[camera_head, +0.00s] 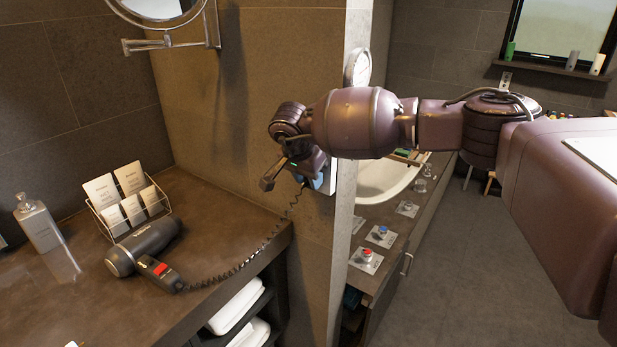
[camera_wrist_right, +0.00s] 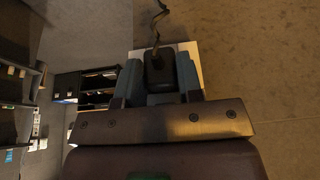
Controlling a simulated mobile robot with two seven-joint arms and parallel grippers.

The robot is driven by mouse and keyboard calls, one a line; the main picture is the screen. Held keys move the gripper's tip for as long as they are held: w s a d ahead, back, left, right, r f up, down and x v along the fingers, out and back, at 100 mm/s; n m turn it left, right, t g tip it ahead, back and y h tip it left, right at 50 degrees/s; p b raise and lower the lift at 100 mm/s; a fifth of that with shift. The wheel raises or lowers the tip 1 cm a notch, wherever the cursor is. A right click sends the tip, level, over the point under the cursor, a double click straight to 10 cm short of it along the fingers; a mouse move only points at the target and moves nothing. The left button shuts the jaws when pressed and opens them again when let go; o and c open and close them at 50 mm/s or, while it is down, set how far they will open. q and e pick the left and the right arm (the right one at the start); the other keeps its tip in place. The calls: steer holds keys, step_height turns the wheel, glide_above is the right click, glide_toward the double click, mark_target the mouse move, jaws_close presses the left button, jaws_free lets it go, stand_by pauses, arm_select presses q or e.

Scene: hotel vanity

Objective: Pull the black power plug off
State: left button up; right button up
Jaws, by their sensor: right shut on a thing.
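The black power plug (camera_wrist_right: 160,73) is between the two blue-grey finger pads of my right gripper (camera_wrist_right: 160,80), which is shut on it. A pale wall plate (camera_wrist_right: 190,50) shows behind the plug; I cannot tell whether the plug is seated or apart from it. In the head view my right gripper (camera_head: 308,180) is at the end face of the partition wall, and its wrist hides the plug. A coiled black cord (camera_head: 268,243) runs from there down to the grey hair dryer (camera_head: 145,244) on the counter. My left gripper is out of view.
The dark counter (camera_head: 225,215) holds a card rack (camera_head: 130,206) and a bottle (camera_head: 38,224). Rolled towels (camera_head: 236,306) lie on shelves below. A round mirror on a bracket (camera_head: 170,43) hangs upper left. A white basin (camera_head: 385,180) is beyond the partition.

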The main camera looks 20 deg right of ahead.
steer(key=shift+c, duration=1.4)
steer(key=shift+a, duration=0.1)
steer(key=shift+s, duration=0.1)
steer(key=shift+s+a, duration=0.3)
steer(key=shift+a, duration=0.1)
steer(key=shift+s+a+p, duration=0.45)
steer(key=shift+a+p, duration=0.05)
steer(key=shift+a, duration=0.05)
steer(key=shift+s+a, duration=0.3)
steer(key=shift+a, duration=0.1)
steer(key=shift+s+a, duration=0.3)
steer(key=shift+a, duration=0.1)
